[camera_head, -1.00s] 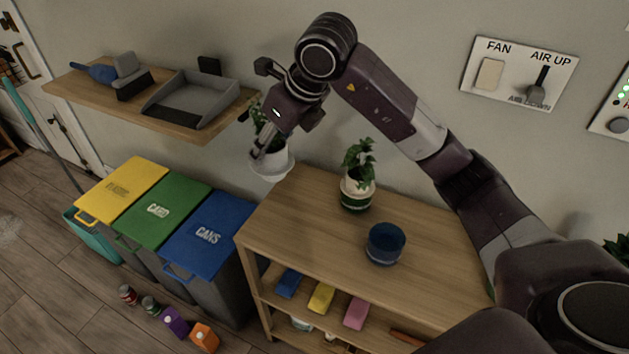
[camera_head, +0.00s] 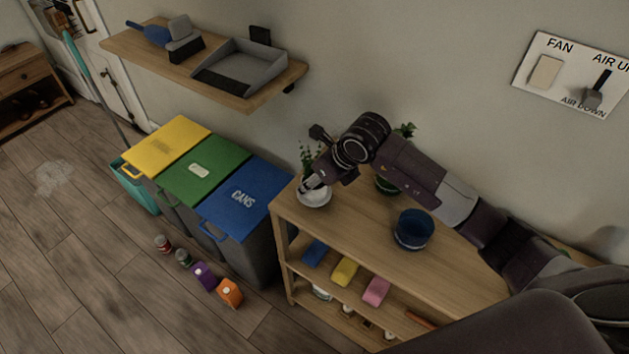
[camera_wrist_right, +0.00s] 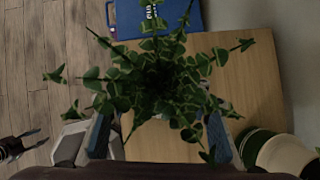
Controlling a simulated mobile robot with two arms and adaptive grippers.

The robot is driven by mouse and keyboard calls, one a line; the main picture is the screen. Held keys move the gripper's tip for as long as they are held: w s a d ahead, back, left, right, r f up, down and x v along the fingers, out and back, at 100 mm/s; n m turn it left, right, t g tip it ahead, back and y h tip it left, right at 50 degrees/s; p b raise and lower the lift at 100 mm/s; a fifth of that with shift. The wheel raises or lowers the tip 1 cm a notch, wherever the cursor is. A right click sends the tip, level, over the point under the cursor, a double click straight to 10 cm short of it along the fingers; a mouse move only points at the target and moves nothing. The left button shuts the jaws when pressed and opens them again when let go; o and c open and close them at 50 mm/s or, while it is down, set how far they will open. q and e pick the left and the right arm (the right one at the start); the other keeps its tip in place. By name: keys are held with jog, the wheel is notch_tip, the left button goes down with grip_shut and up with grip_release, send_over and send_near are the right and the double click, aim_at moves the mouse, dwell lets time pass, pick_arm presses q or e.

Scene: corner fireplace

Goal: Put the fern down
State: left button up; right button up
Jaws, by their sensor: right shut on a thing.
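The fern (camera_wrist_right: 155,80) is a leafy green plant in a white pot (camera_head: 314,197). My right gripper (camera_head: 316,184) is shut on it, and in the right wrist view the blue-padded fingers (camera_wrist_right: 160,138) flank the plant. The pot is upright over the left end of the wooden shelf unit's top (camera_head: 350,225); I cannot tell whether it touches the wood. The leaves hide the pot in the wrist view. A dark shape at that view's left edge looks like my left gripper (camera_wrist_right: 24,145); its jaws are unclear.
A blue round container (camera_head: 413,230) stands on the same top, to the right. A blue-lidded bin (camera_head: 248,196) adjoins the unit's left. Wood between pot and container is clear.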

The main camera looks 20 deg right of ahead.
jog(key=shift+f, duration=0.55)
jog(key=shift+f, duration=0.25)
jog(key=o, duration=1.3)
jog(key=shift+r, duration=0.1)
jog(key=shift+r, duration=0.35)
jog(key=b+v, duration=0.2)
jog(key=v, duration=0.9)
jog(key=shift+s+r, duration=0.2)
jog(key=shift+r, duration=0.05)
